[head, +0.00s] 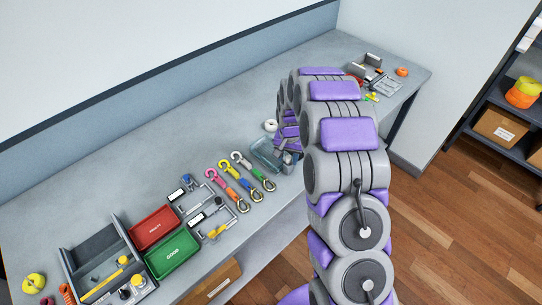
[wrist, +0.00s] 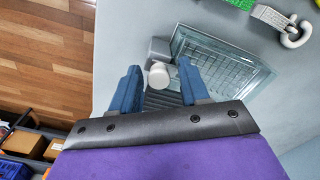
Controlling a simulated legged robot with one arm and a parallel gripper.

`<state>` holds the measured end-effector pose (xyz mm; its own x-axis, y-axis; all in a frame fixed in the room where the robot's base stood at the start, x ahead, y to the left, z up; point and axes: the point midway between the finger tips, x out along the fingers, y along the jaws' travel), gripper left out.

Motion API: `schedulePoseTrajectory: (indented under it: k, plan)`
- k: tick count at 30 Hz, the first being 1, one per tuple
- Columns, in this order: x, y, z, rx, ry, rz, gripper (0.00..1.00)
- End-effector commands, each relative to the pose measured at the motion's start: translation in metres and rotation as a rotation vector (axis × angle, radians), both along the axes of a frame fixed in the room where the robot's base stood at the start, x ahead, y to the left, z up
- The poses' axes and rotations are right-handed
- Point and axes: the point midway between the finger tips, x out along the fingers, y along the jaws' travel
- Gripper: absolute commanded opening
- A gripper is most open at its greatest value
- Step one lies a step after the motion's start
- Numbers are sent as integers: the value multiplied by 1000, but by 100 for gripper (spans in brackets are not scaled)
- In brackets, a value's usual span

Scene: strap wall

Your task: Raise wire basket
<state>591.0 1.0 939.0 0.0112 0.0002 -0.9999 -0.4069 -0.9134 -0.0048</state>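The wire basket (wrist: 222,62) shows in the wrist view as a rectangular, grey-green container with a grid floor. It also shows in the head view (head: 267,154) on the workbench, partly hidden by my arm. A pale round knob (wrist: 158,76) and a grey block (wrist: 159,48) are at the basket's near-left side; I cannot tell whether they are joined to it. My gripper (wrist: 158,78) is open, with its blue fingers apart on either side of the knob in the image. I cannot tell whether either finger touches anything. In the head view the gripper is mostly hidden behind my arm.
The workbench (head: 110,170) carries a row of colored hooked straps (head: 240,172), a green tray (head: 172,252), a red tray (head: 154,228) and a grey bin (head: 100,262) left of the basket. A white ring (head: 270,125) lies behind it. The bench's front edge is close.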

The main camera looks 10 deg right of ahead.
Motion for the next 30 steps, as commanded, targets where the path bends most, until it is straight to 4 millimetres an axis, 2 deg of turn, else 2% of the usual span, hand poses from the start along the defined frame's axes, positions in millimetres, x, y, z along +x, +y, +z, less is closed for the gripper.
schedulePoseTrajectory:
  k: [1,9,29,30]
  plan:
    - [-5,0,-6,-2,16,0,37]
    - [-7,-2,-9,-1,25,1,13]
    - [-10,-5,-7,0,32,0,13]
    - [-10,-5,-7,0,32,0,31]
